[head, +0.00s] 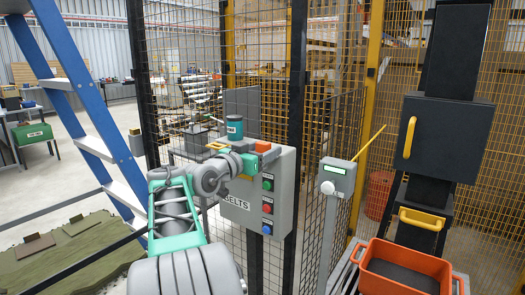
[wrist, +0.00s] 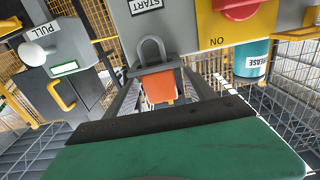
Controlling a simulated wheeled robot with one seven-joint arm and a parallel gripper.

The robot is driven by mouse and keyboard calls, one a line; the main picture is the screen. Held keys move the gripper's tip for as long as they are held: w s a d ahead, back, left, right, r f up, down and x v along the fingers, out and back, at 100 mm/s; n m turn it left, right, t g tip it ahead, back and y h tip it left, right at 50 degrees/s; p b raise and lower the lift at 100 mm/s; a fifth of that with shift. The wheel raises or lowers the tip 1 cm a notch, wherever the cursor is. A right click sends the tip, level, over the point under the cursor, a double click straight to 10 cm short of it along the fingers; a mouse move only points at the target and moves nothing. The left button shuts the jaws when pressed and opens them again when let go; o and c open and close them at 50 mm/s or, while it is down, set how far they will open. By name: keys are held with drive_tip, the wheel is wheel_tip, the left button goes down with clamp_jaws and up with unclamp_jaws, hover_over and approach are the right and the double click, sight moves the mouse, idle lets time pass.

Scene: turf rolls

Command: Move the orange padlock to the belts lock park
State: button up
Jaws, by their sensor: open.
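The orange padlock (wrist: 158,88) hangs with its grey shackle up, in the middle of the wrist view. Part of its body is hidden behind a dark grey piece across it. My gripper (wrist: 161,80) is open, its dark fingers reaching toward the padlock from both sides; I cannot tell whether they touch it. Which part is the lock park is not clear.
A teal grease can (head: 235,128) stands just above my gripper. A yellow plate marked NO with a red knob (wrist: 240,8) is close to the padlock. A grey PULL post (head: 336,180), an orange crate (head: 405,270) and mesh fencing are nearby.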

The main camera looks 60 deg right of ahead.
drive_tip(key=shift+w+a+f, duration=0.1)
drive_tip(key=shift+w+a, duration=0.05)
drive_tip(key=shift+a, duration=0.2)
drive_tip(key=a+b, duration=0.1)
drive_tip(key=a, duration=0.6)
drive_tip(key=shift+w, duration=0.45)
